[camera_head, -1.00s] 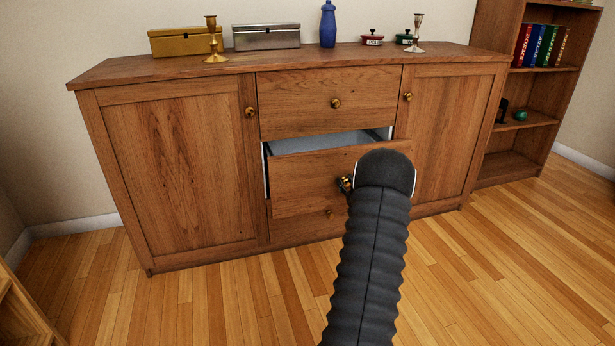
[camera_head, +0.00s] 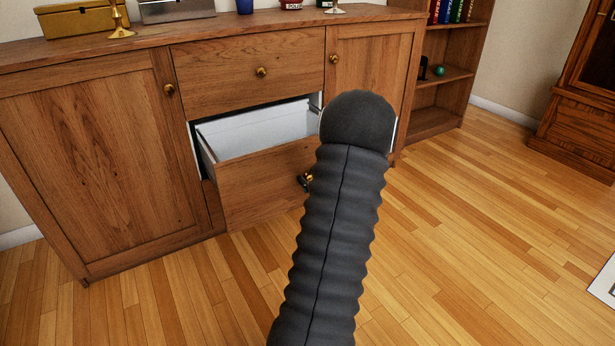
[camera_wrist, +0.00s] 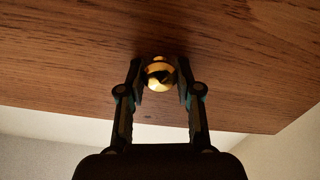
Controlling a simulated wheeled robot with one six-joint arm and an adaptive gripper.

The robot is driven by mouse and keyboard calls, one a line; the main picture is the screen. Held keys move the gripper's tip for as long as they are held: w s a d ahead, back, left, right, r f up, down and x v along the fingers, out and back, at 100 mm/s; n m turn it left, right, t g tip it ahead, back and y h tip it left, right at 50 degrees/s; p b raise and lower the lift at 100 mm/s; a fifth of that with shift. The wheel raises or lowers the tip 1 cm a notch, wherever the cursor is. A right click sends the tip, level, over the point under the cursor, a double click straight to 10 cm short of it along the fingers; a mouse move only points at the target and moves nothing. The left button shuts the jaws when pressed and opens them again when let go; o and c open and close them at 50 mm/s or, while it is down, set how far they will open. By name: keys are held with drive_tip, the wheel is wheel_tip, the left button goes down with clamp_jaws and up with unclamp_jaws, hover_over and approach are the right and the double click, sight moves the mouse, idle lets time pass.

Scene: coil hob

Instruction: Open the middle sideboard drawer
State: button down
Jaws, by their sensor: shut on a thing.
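The wooden sideboard (camera_head: 85,160) fills the left and middle of the head view. Its middle drawer (camera_head: 258,183) stands well out from the body, and its pale, empty-looking inside shows. My gripper (camera_head: 306,180) is at the front of this drawer, mostly hidden behind my dark arm. In the wrist view my gripper (camera_wrist: 160,76) has its two fingers on either side of the round brass knob (camera_wrist: 160,73), shut on it. The drawer front (camera_wrist: 70,55) spans the upper part of that view.
The top drawer (camera_head: 250,72) is shut above. The left door (camera_head: 85,165) and right door (camera_head: 370,75) are shut. A bookcase (camera_head: 437,118) stands to the right.

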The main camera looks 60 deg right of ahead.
idle(0.3)
drive_tip(key=c, duration=0.8)
unclamp_jaws()
drive_tip(key=shift+o, duration=0.2)
drive_tip(key=shift+s, duration=0.1)
drive_tip(key=v, duration=1.2)
